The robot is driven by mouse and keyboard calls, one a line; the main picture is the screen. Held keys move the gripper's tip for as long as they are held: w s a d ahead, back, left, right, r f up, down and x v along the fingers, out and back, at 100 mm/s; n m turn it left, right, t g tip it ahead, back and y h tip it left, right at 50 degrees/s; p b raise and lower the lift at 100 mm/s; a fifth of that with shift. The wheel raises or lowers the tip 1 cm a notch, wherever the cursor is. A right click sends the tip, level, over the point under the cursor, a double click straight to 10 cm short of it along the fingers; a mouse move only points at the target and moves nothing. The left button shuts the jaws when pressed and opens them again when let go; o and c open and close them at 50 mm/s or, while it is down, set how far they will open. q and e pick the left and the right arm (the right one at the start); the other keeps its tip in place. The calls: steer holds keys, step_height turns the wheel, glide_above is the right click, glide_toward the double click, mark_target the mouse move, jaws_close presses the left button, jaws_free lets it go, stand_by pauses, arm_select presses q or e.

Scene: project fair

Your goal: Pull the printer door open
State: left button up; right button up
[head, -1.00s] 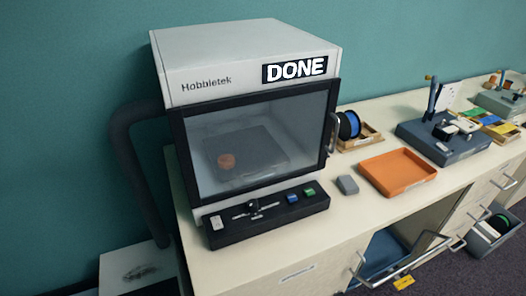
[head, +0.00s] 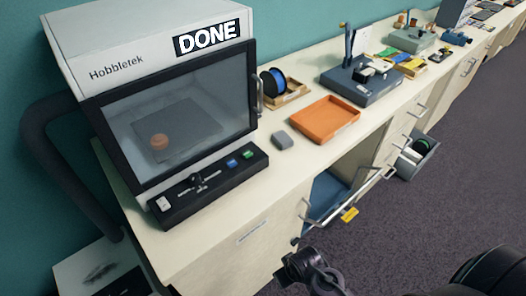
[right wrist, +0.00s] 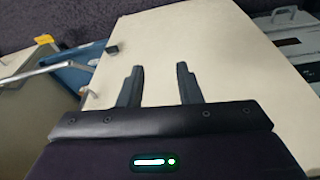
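The printer (head: 150,60) is a white box marked Hobbietek with a DONE sign, standing on the bench at the left in the head view. Its dark-framed glass door (head: 175,115) looks closed, with a grey upright handle (head: 259,97) on its right edge. A round orange part (head: 159,142) shows through the glass on the plate inside. My right gripper (right wrist: 160,85) shows in the right wrist view with two dark fingers apart and nothing between them, in front of a pale cabinet panel. It is away from the door handle. My left gripper is not in view.
A black control panel (head: 210,182) sits below the door. A blue drawer (head: 327,195) stands open below the bench. Dark floor (head: 450,160) is free at right.

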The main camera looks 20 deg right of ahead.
steer(key=w+d+r+t, duration=0.15)
steer(key=w+r, duration=0.25)
steer(key=r, duration=0.5)
steer(key=w+r+t, duration=0.2)
steer(key=w+r, duration=0.1)
steer(key=r, duration=0.6)
steer(key=w+d+r+t+y+p, duration=0.1)
steer(key=w+d+r+t, duration=0.1)
steer(key=w+r+t, duration=0.6)
steer(key=w+d+r+t+y, duration=0.1)
steer(key=w+d+r+t, duration=0.2)
steer(key=w+r, duration=0.75)
steer(key=w+a+p, duration=0.1)
steer(key=w+p, duration=0.1)
steer(key=w, duration=0.6)
steer(key=shift+w+a+f+p, duration=0.2)
steer(key=shift+a+f+p, duration=0.05)
steer(key=shift+p, duration=0.15)
steer(key=shift+t, duration=0.25)
jaws_close()
